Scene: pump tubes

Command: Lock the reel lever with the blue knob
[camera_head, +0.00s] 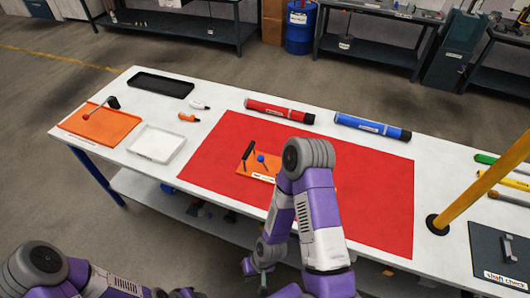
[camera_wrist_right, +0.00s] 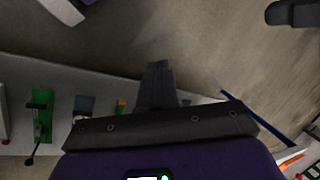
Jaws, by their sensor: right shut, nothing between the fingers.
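The blue knob (camera_head: 261,158) sits on a small orange base (camera_head: 244,167) with a dark upright lever (camera_head: 249,151) just left of it. The base lies on the red mat (camera_head: 215,165), and my right arm hides its right part. My right gripper (camera_head: 249,267) is low in front of the table's front edge, well apart from the knob and lever. In the right wrist view its fingers (camera_wrist_right: 157,70) are together and hold nothing. The knob and this lever cannot be made out in that view. Part of my left arm shows at the bottom left, but its gripper cannot be made out.
Another orange board (camera_head: 110,125) with a red-tipped lever stands at the left. A black tray (camera_head: 161,85), a white tray (camera_head: 157,143), a red tube (camera_head: 280,111) and a blue tube (camera_head: 372,126) lie on the table. A yellow post (camera_head: 480,187) rises at the right.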

